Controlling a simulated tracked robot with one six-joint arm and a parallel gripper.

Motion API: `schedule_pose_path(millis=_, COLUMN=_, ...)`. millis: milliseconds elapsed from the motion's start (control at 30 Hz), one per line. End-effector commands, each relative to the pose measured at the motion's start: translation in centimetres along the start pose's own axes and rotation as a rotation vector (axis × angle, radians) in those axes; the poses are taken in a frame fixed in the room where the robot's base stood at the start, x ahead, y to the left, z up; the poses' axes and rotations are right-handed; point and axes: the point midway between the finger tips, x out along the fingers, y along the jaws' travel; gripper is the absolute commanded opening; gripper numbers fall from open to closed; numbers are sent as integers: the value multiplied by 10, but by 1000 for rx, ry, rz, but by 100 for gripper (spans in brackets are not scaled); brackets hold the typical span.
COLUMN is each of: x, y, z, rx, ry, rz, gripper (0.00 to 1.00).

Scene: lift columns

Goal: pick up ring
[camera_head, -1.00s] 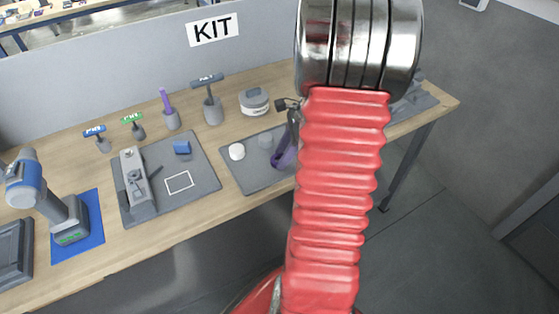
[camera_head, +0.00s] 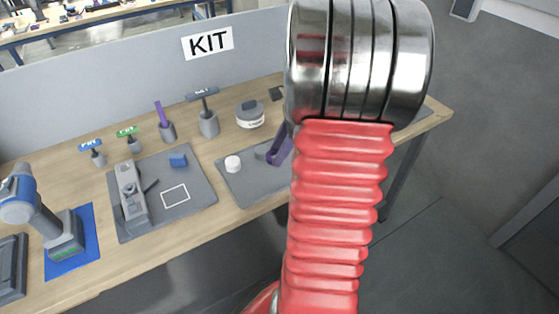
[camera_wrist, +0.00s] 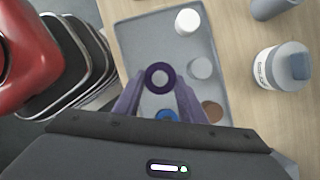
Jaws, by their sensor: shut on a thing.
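The ring (camera_wrist: 159,77), dark purple with a pale centre, sits between the tips of my gripper's purple fingers (camera_wrist: 157,97) in the wrist view. The fingers are shut on it, above the grey tray (camera_wrist: 138,32). In the head view my gripper (camera_head: 279,149) shows only in part as a purple finger over the tray (camera_head: 236,188), next to the red arm sleeve. The ring is not clear there. The height of the ring above the tray is hard to tell.
The tray also holds a white cylinder (camera_wrist: 187,21), a grey cylinder (camera_wrist: 200,68), a brown disc (camera_wrist: 212,110) and a partly hidden blue piece (camera_wrist: 166,115). A white jar with a grey lid (camera_wrist: 282,66) stands beside it. Several tools stand along the table's back.

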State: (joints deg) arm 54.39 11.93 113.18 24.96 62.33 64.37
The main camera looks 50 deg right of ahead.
Motion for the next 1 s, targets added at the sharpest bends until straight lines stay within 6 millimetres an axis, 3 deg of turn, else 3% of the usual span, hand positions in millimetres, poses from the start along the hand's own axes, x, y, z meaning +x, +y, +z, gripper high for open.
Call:
schedule_pose_path(millis=100, x=-17, y=-1, z=7, rx=0, ry=0, rz=-3, gripper=15)
schedule_pose_path(millis=267, x=-28, y=0, z=12, rx=1, ry=0, rz=-1, gripper=15)
schedule_pose_path(millis=1000, x=-34, y=0, z=14, rx=1, ry=0, rz=-1, gripper=15)
